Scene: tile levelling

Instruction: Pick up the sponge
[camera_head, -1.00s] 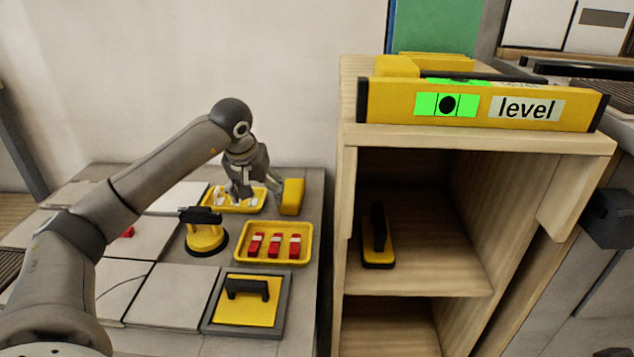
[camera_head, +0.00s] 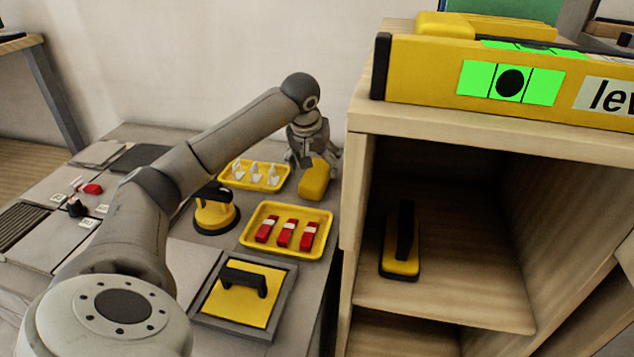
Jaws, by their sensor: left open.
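The sponge (camera_head: 314,181) is a yellow block with rounded edges on the grey table, at its back right beside the tray of white pieces. My left gripper (camera_head: 315,160) is open and points down at the sponge's upper end. Its fingers overlap the sponge's top edge in the picture; I cannot tell whether they touch it. My right gripper is not in view.
A yellow tray of white pieces (camera_head: 232,183), a yellow suction cup (camera_head: 215,214), a tray of red pieces (camera_head: 254,240) and a black-handled yellow float (camera_head: 235,302) stand nearby. A wooden shelf (camera_head: 440,300) rises close on the right, with a yellow level (camera_head: 425,70) on top.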

